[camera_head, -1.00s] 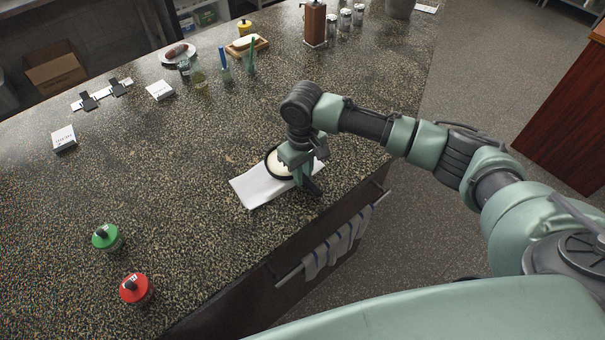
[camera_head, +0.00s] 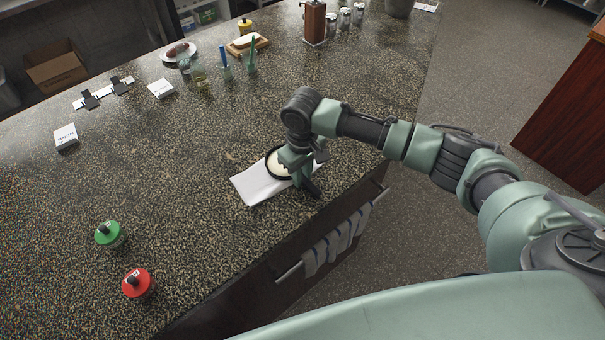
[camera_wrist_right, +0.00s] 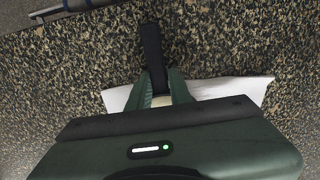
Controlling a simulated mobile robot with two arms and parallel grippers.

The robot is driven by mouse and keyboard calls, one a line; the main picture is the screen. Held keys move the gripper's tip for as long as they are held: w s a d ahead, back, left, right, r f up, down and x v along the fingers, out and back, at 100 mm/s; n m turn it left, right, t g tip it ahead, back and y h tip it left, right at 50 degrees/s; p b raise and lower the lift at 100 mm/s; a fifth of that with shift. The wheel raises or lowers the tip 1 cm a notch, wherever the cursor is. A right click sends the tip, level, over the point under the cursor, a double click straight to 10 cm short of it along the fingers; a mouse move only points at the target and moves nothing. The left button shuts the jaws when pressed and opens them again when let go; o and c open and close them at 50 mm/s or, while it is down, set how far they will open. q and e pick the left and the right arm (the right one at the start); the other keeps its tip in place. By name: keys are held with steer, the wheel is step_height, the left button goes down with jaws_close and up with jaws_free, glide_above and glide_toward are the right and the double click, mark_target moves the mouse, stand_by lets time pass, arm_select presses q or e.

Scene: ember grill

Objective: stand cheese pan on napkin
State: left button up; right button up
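The cheese pan, a small round black-rimmed pan with pale contents (camera_head: 274,163), is at the far right end of the white napkin (camera_head: 255,186). It overlaps the napkin; whether it rests on it or hovers just above, I cannot tell. My right gripper (camera_head: 303,172) points down and is shut on the pan's black handle (camera_head: 313,189), which sticks out towards the counter's front edge. In the right wrist view, the fingers (camera_wrist_right: 160,92) close on the dark handle (camera_wrist_right: 152,48), with napkin (camera_wrist_right: 118,98) on both sides. The gripper body hides most of the pan there. My left gripper is out of view.
A green-lidded jar (camera_head: 109,234) and a red-lidded jar (camera_head: 138,283) stand at the counter's near left. A striped towel (camera_head: 335,240) hangs on the front rail. Bottles, a pepper mill (camera_head: 314,22) and a butter board (camera_head: 246,46) stand farther back. Counter around the napkin is clear.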

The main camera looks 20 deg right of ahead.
steer(key=shift+s+d+f, duration=0.1)
steer(key=shift+s+f, duration=0.25)
steer(key=shift+f, duration=0.1)
step_height(320, 180, up, 13)
steer(key=b, duration=0.3)
steer(key=shift+w+r, duration=0.15)
steer(key=shift+w, duration=0.2)
